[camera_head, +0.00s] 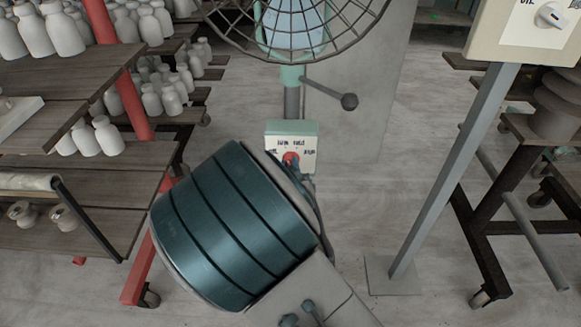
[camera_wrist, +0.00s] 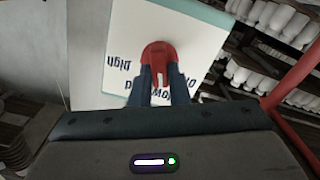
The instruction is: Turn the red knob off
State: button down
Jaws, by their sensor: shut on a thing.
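The red knob (camera_head: 290,159) sits on a small white control box with a green edge (camera_head: 306,129), on the fan's grey post. In the wrist view, the knob (camera_wrist: 159,50) shows up close on the white panel (camera_wrist: 195,28), whose printed words appear upside down. A pale mark on the knob points down in that view, towards the partly covered low and medium words; I cannot tell exactly which setting it is on. My gripper (camera_wrist: 161,78) is shut on the knob, one dark finger on each side. In the head view my arm hides the gripper.
The fan's wire cage (camera_head: 297,20) is above the box, with a ball-ended lever (camera_head: 348,101) sticking out to the right. Shelves of white bottles (camera_head: 62,32) stand at left. Another panel with a white knob (camera_head: 550,16) stands on a post at right. Open floor lies between.

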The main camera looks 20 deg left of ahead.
jog(key=shift+a+r+n+p, duration=0.1)
jog(key=shift+r+n+p, duration=0.05)
jog(key=shift+n+p, duration=2.05)
jog(key=shift+a+f+n+p, duration=0.1)
jog(key=shift+f+n+p, duration=0.05)
jog(key=shift+n+p, duration=0.8)
jog(key=shift+f+n+p, duration=0.15)
jog(key=shift+n+p, duration=0.4)
jog(key=shift+n, duration=0.7)
jog(key=c, duration=1.4)
grip_release()
